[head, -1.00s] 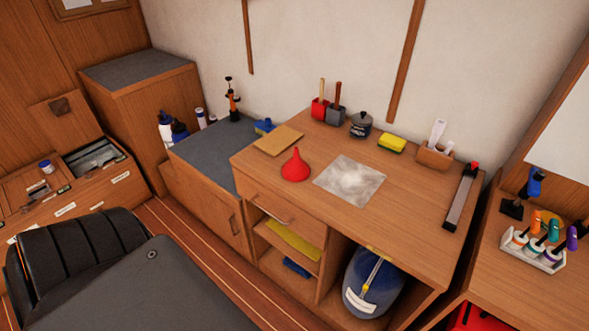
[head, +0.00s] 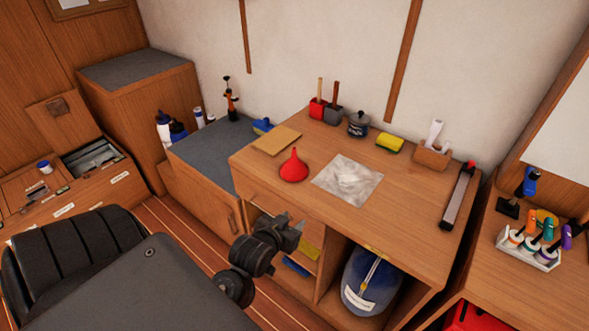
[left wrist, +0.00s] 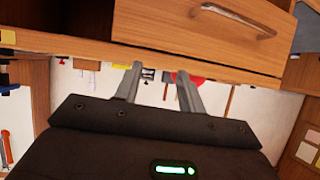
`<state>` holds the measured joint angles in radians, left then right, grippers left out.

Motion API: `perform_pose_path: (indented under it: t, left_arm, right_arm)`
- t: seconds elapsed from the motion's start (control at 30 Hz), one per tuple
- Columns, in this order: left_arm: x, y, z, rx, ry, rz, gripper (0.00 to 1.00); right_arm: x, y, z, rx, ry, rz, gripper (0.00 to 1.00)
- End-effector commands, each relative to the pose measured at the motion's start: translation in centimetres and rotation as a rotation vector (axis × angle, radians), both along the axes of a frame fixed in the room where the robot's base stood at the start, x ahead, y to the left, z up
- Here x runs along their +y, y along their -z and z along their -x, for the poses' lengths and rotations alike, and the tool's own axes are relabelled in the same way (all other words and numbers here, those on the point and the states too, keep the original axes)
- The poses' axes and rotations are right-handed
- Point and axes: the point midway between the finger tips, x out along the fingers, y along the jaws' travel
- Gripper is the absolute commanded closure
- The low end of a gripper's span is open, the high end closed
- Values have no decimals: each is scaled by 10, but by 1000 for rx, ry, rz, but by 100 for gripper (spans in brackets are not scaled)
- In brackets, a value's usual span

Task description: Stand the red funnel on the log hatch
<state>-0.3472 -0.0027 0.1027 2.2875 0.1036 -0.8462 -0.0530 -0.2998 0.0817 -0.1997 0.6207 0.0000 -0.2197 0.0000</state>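The red funnel (head: 294,167) stands on the wooden worktop (head: 405,193), wide end down and spout up, left of a grey-white patch. My left gripper (head: 294,228) is low in front of the worktop and drawers, apart from the funnel. In the left wrist view its two fingers (left wrist: 160,70) are spread with nothing held. A red shape (left wrist: 188,78), probably the funnel, shows partly behind one finger. A wooden chest (head: 95,196) at the far left has lidded parts and small labels, too small to read; I cannot tell which part is the log hatch. My right gripper is out of view.
A tan board (head: 277,140) lies behind the funnel. A yellow sponge (head: 390,144), a dark pot (head: 358,124) and red and grey holders stand farther back. The drawer front (left wrist: 205,30) is close to my left gripper.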

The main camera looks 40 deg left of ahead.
Motion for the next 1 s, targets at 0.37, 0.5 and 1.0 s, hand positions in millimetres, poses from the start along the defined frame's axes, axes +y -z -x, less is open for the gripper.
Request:
perform_pose_path:
  t: [0.37, 0.5, 1.0]
  left_arm:
    - [73, -77, -49, -446, -224, -91, 60]
    - [77, -82, -50, -470, -236, -100, 60]
    - [98, -81, -101, -468, -233, -99, 60]
  right_arm:
    - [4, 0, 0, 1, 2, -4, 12]
    - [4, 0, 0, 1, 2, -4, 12]
    - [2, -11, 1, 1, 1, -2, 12]
